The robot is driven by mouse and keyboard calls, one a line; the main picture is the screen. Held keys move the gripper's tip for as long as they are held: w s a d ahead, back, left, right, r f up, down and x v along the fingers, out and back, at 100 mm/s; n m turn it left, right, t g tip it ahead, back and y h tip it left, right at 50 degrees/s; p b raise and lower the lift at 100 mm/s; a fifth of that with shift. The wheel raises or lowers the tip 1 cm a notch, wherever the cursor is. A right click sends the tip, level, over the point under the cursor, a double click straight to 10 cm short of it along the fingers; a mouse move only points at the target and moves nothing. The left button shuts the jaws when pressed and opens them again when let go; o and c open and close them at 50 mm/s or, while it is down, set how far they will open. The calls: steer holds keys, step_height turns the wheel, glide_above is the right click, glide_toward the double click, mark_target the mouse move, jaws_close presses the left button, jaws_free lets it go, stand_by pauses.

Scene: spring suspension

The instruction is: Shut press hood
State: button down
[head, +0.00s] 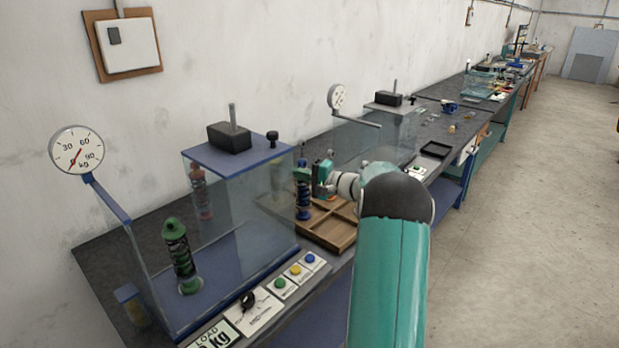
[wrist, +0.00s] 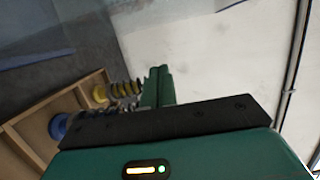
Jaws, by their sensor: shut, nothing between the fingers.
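The near press has a clear glass hood (head: 240,217) with blue edging, and I cannot tell for sure how far it is open. A green spring unit (head: 180,257) stands upright on the press's blue base inside. The press's blue top plate (head: 270,150) carries a black block with a rod. My gripper (head: 322,172) is to the right of the press, above a wooden tray and close beside a blue spring unit with a green top (head: 303,192). In the wrist view my gripper's fingers (wrist: 158,85) are together and empty.
The compartmented wooden tray (head: 340,238) lies right of the press; in the wrist view it holds springs (wrist: 115,90). A button panel (head: 300,270) and dial plate (head: 248,305) line the front edge. A gauge (head: 76,150) rises at left. A second press (head: 390,130) stands beyond.

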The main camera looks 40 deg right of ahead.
steer(key=a, duration=0.2)
steer(key=w+a, duration=0.1)
steer(key=a, duration=0.2)
steer(key=shift+w, duration=0.15)
steer(key=shift+a, duration=0.1)
steer(key=s+a, duration=0.3)
steer(key=a, duration=1.8)
steer(key=shift+f, duration=0.1)
